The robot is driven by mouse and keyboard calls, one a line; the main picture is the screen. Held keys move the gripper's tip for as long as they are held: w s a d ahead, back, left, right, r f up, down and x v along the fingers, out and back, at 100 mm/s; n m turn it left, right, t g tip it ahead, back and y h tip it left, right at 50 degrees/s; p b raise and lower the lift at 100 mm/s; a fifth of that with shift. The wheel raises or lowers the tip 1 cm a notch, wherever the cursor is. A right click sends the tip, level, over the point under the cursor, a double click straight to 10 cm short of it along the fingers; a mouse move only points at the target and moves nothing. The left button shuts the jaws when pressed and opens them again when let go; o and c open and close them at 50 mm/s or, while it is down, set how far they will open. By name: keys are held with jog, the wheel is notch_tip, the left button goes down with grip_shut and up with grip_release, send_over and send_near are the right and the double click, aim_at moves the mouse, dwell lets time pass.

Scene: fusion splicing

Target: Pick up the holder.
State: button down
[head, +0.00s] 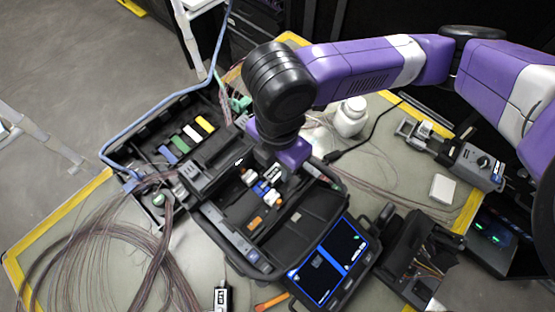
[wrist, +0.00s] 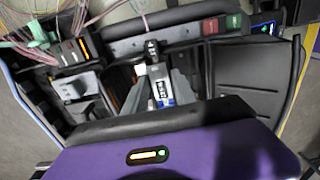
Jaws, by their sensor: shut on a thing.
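The holder (wrist: 160,76), a small silver and white piece with a blue part and a black end, sits between the fingers of my gripper (wrist: 158,98) in the wrist view. My gripper is shut on it. In the head view my gripper reaches down into the splicer case, and my wrist hides part of the grasp. A small silver-white piece (head: 272,173) shows just below my wrist there. I cannot tell whether the holder is clear of the surface under it.
The open black case (head: 310,222) has raised walls around my gripper and a lit screen (head: 328,262) at its front. Bundled fibers (head: 85,235) lie at left. A white bottle (head: 351,117) and a grey device (head: 478,165) stand at right. Bare mat (head: 400,150) lies between them.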

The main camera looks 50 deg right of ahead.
aim_at(278, 168)
jog(key=shift+r, duration=0.1)
notch_tip(278, 168, up, 20)
jog(key=p, duration=0.1)
dwell(0.4)
